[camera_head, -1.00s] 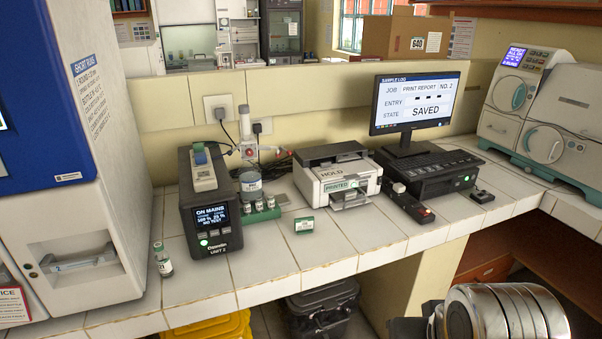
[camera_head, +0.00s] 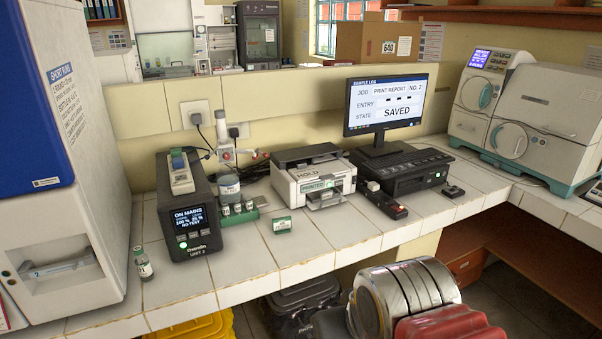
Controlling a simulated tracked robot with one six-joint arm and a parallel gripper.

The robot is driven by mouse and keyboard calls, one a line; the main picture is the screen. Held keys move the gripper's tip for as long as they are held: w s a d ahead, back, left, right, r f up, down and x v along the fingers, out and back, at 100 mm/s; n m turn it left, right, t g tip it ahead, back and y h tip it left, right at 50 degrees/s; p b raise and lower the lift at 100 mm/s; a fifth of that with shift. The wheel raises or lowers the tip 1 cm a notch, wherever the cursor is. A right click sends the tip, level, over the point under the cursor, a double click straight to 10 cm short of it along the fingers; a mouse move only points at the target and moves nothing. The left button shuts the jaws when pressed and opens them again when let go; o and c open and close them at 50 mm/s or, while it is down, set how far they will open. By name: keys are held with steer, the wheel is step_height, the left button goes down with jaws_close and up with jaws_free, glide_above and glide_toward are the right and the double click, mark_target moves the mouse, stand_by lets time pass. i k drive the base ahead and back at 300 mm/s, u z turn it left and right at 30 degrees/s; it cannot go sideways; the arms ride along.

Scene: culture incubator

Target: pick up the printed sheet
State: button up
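The printer (camera_head: 287,186) stands on the tiled bench, left of the monitor. Its top carries the word HOLD, and a green-edged PRINTED label shows on its front. A grey output tray (camera_head: 327,202) sticks out from the front. Something pale lies at the tray's slot, but it is too small to tell whether it is the printed sheet. My arm, with silver rings and a red ribbed part, is at the lower right, below the bench edge and apart from the printer. My gripper's fingers do not show.
The monitor (camera_head: 391,100) is behind.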

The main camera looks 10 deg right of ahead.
mark_target(302, 171)
steer(key=z, duration=0.05)
steer(key=i, duration=1)
steer(key=u, duration=0.05)
